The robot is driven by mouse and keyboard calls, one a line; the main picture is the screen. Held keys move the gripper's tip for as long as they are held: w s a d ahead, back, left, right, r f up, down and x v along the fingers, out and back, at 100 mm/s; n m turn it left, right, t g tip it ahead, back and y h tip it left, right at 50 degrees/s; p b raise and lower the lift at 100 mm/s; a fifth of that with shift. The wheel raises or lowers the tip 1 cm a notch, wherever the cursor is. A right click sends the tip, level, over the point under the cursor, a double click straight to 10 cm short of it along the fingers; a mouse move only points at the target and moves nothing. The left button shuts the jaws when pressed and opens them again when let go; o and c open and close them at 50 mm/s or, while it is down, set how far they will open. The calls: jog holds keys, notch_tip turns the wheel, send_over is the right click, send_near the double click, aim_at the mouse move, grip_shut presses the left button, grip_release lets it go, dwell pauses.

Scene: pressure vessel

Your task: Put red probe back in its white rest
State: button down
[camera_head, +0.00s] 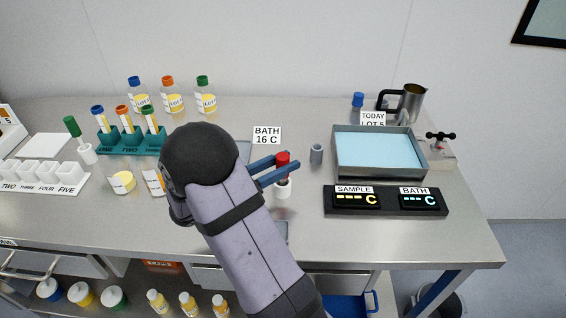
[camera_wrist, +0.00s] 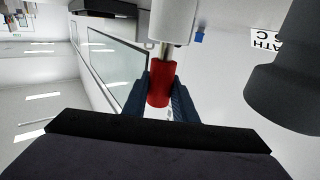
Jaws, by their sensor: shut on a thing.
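The red probe (camera_head: 283,158) is upright between the blue fingers of my gripper (camera_head: 283,167), which is shut on its red handle. The white rest (camera_head: 283,190) stands on the bench directly below the handle. In the wrist view the red handle (camera_wrist: 160,84) sits between the two fingers (camera_wrist: 160,100). A short length of bare metal shaft shows between the handle and the white rest (camera_wrist: 173,20). The shaft lines up with the rest and its end is hidden there; I cannot tell how deep it is.
A small grey holder (camera_head: 316,154) stands just right. Further right are the water bath (camera_head: 422,160) and the black display panel (camera_head: 387,211). The BATH 16 C card (camera_head: 267,135) stands behind. The teal tube rack (camera_head: 110,147) and a green probe (camera_head: 72,127) are left.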

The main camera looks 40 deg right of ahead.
jog(key=shift+f, duration=0.15)
jog(key=c, duration=1.4)
grip_release()
jog(key=shift+c, duration=0.2)
jog(key=shift+r, duration=0.25)
jog(key=w+a+b, duration=0.1)
jog(key=a+b, duration=0.1)
jog(key=a, duration=1)
jog(key=shift+w+b, duration=0.3)
jog(key=shift+b, duration=0.05)
jog(key=shift+w, duration=0.1)
